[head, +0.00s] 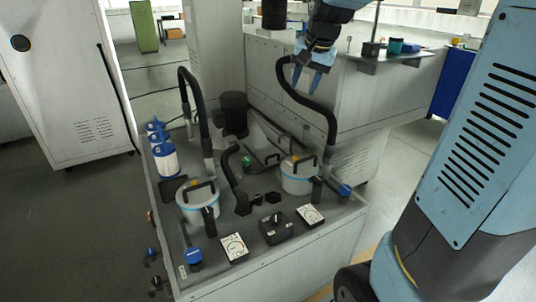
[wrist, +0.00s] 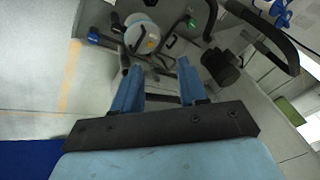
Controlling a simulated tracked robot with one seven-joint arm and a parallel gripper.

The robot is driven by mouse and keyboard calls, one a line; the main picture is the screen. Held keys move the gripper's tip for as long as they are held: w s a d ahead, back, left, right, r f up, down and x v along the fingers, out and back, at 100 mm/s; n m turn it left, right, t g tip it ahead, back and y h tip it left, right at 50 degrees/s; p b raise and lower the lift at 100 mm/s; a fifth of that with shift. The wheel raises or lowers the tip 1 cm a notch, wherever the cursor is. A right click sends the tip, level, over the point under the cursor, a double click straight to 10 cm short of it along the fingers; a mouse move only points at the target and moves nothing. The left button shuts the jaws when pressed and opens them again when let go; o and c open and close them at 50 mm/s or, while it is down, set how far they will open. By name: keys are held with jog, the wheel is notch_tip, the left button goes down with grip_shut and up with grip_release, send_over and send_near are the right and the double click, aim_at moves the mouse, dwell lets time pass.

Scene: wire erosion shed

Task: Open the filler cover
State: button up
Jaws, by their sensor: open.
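My gripper (head: 307,80) is open and empty, high above the back right of the machine top in the head view. In the wrist view its two blue fingers (wrist: 158,76) are apart with nothing between them. Two white canisters with blue bands and black lid handles stand on the machine top: a left canister (head: 196,207) and a right canister (head: 297,180). Both lids look closed. A canister (wrist: 146,42) also shows beyond the fingertips in the wrist view. I cannot tell which part is the filler cover. My gripper touches none of these.
Black hoses, one on the left (head: 195,105) and one on the right (head: 322,112), arch over the machine top. A black motor-like cylinder (head: 234,113) stands at the back. White-and-blue filters (head: 164,158) line the left edge. Gauges (head: 234,248) and blue-handled valves (head: 194,256) sit in front.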

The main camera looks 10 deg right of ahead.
jog(key=w+f+m, duration=0.3)
jog(key=w+f, duration=0.2)
jog(key=w, duration=0.7)
jog(key=m+g, duration=0.2)
jog(key=m, duration=0.4)
send_over(270, 156)
jog(key=s, duration=0.3)
jog(key=s+d+f+x, duration=0.1)
jog(key=s+x, duration=0.2)
jog(key=x, duration=1.1)
jog(key=s+d+x, duration=0.1)
jog(key=s+x, duration=0.1)
jog(key=x, duration=1.6)
jog(key=d+x, duration=0.1)
jog(key=x, duration=0.9)
jog(key=shift+d+f, duration=0.2)
jog(key=shift+f, duration=0.05)
jog(key=shift+c, duration=0.3)
grip_shut()
